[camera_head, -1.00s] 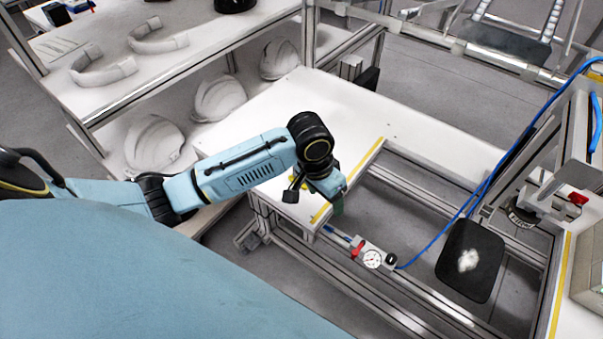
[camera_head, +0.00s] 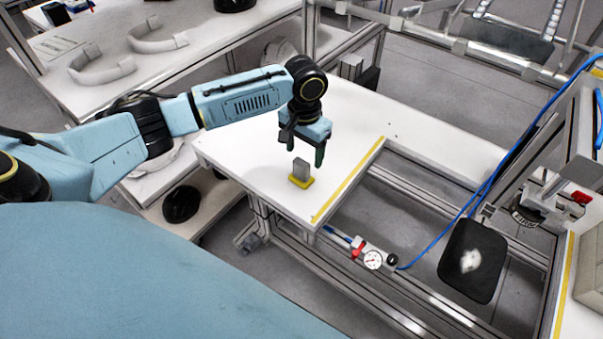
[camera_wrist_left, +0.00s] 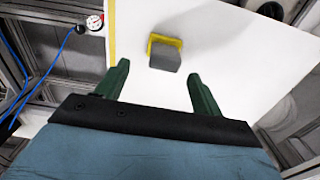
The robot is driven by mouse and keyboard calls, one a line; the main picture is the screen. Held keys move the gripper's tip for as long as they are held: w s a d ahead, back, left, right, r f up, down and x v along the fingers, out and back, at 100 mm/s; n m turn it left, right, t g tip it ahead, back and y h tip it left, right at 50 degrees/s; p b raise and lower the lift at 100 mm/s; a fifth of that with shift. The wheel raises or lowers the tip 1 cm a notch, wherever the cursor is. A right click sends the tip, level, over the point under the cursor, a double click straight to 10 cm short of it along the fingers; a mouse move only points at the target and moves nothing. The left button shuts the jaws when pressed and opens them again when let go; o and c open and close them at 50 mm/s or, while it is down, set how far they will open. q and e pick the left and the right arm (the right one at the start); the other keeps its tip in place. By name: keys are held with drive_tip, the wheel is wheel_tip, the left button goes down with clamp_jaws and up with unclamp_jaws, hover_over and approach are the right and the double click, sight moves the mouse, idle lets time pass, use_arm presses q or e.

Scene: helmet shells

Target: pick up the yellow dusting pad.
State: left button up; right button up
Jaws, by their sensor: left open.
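The yellow dusting pad (camera_head: 301,181) lies on the white table (camera_head: 345,115) near its front edge. A grey block-shaped handle (camera_head: 302,167) stands up from its top. In the left wrist view the pad (camera_wrist_left: 167,41) shows its yellow edge behind the grey handle (camera_wrist_left: 165,57). My left gripper (camera_head: 306,155) is above and just behind the pad, pointing down. In the left wrist view its green fingers (camera_wrist_left: 157,78) are spread apart and empty, with the pad ahead of the gap between them. My right gripper is not in view.
A yellow strip (camera_head: 348,179) runs along the table's right edge. A pressure gauge (camera_head: 372,259) and blue hose are on the metal frame below. The table right of my gripper is clear.

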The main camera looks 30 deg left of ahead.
sight(302, 162)
use_arm(q)
drive_tip(key=f, duration=0.5)
drive_tip(key=shift+a+f+b, duration=0.3)
drive_tip(key=shift+a+f, duration=0.05)
drive_tip(key=c, duration=1.1)
drive_tip(key=shift+r, duration=0.1)
wheel_tip(302, 162, up, 10)
drive_tip(key=shift+p, duration=0.6)
